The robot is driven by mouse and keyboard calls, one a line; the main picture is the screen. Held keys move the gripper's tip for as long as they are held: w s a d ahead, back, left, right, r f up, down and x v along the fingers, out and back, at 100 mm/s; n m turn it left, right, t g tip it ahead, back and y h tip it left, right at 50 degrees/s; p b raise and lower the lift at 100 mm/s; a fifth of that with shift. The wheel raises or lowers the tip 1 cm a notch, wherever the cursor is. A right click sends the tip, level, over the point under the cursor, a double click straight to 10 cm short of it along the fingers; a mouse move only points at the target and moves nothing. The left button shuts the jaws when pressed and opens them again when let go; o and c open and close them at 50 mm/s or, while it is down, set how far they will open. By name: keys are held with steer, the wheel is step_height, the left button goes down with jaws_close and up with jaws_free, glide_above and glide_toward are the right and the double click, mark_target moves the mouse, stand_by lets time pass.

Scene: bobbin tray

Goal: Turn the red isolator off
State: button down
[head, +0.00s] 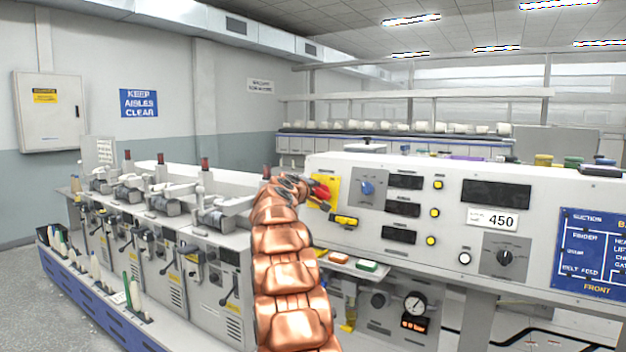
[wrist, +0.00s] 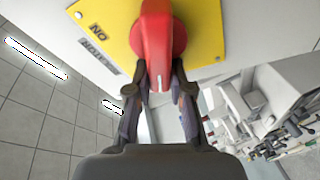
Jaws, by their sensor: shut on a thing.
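The red isolator (head: 319,190) is a red rotary handle on a yellow plate (head: 331,182), at the left end of the grey control panel. In the wrist view the red handle (wrist: 157,45) fills the top middle, in front of the yellow plate (wrist: 200,30). In the head view my gripper (head: 300,186) reaches the handle from the left, and my copper arm hides part of the panel's left end.
A blue knob (head: 367,188) and a yellow-and-black tag (head: 344,221) are close to the isolator. Further right are displays, yellow buttons and a black selector (head: 504,258). Coloured items lie on a shelf (head: 350,262) below. A row of machines stands left of my arm.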

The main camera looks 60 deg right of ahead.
steer(key=n+p, duration=0.2)
steer(key=shift+a+n, duration=0.1)
steer(key=shift+n, duration=0.2)
steer(key=shift+w+f+n+y+p, duration=0.1)
steer(key=shift+f+n+y+p, duration=0.35)
steer(key=shift+n+p, duration=0.6)
steer(key=c, duration=1)
jaws_free()
steer(key=shift+c, duration=0.2)
steer(key=shift+a, duration=0.2)
steer(key=v, duration=1.1)
steer(key=shift+a, duration=0.3)
steer(key=shift+r, duration=0.15)
